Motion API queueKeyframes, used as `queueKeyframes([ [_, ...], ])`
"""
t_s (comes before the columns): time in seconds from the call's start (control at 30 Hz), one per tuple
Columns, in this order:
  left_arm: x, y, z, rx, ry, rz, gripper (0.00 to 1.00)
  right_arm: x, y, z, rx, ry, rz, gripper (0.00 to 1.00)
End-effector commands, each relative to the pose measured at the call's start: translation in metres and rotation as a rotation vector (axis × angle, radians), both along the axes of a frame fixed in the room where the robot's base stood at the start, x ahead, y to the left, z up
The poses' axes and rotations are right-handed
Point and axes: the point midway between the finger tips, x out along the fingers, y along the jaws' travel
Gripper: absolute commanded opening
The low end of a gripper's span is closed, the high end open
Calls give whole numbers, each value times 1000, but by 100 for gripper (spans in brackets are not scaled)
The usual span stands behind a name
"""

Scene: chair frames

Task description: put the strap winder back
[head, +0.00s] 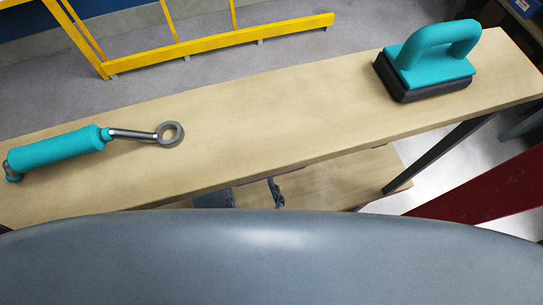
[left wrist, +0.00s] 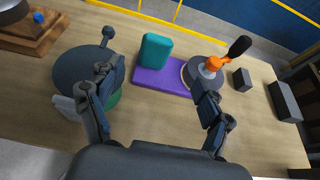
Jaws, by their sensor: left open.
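In the left wrist view, a dark round disc with a short rod and knob (left wrist: 72,68) lies on the wooden top at the left, above something green. It may be the strap winder; I cannot tell for sure. My left gripper (left wrist: 160,80) is open, with nothing seen between its fingers. Its left finger overlaps the disc's right edge in the picture; contact cannot be told. A purple mat (left wrist: 155,80) with a teal block (left wrist: 156,50) lies beyond the fingers. In the head view the left gripper (head: 244,194) shows partly above my grey body. My right gripper is out of view.
A grey round base with an orange and black handle (left wrist: 211,64) stands right of the mat, near dark blocks (left wrist: 285,100). In the head view, a teal-handled ring tool (head: 60,150) and a teal-handled black block (head: 425,70) lie on the bench (head: 270,120), clear between them.

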Motion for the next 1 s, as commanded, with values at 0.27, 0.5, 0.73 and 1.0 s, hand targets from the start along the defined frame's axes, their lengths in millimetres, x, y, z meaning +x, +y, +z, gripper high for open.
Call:
queueKeyframes([
  [0.27,49,15,-26,-5,-5,0,79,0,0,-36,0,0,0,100],
  [0.5,65,21,-30,-6,-2,-3,79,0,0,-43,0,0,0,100],
  [0.73,84,32,-42,-7,-5,-2,79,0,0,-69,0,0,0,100],
  [1.0,107,41,-49,-6,-3,-4,79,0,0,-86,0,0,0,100],
])
